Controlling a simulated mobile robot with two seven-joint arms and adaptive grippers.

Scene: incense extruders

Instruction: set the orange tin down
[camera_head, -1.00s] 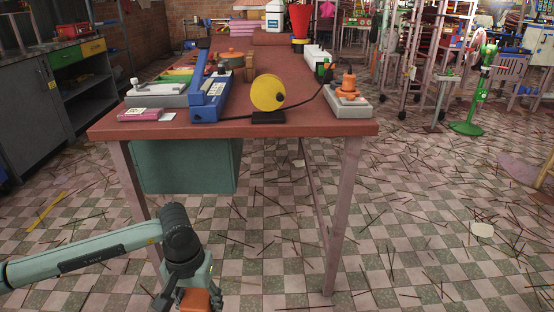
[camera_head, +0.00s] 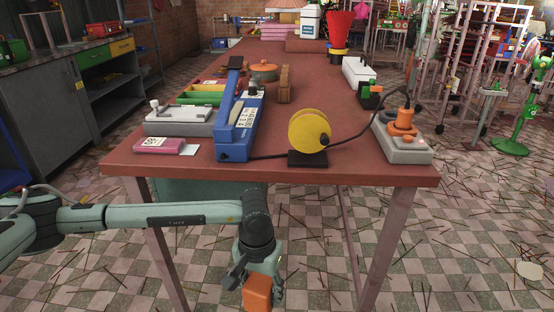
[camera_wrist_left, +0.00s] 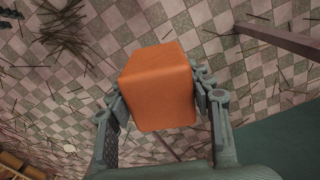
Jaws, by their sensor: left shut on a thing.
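My left gripper (camera_head: 262,283) is shut on the orange tin (camera_head: 257,293), a box-shaped orange block. It holds the tin in front of the red-brown table (camera_head: 360,175), below the height of its top. In the left wrist view the tin (camera_wrist_left: 160,86) sits between the two fingers (camera_wrist_left: 161,105), with the tiled floor behind it. My right gripper is not in view.
On the table's near part stand a pink packet (camera_head: 160,145), a blue device (camera_head: 238,135), a yellow spool (camera_head: 308,130) with a black cord, and a grey and orange device (camera_head: 404,140). Bare tabletop shows along the front edge. Thin sticks litter the floor.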

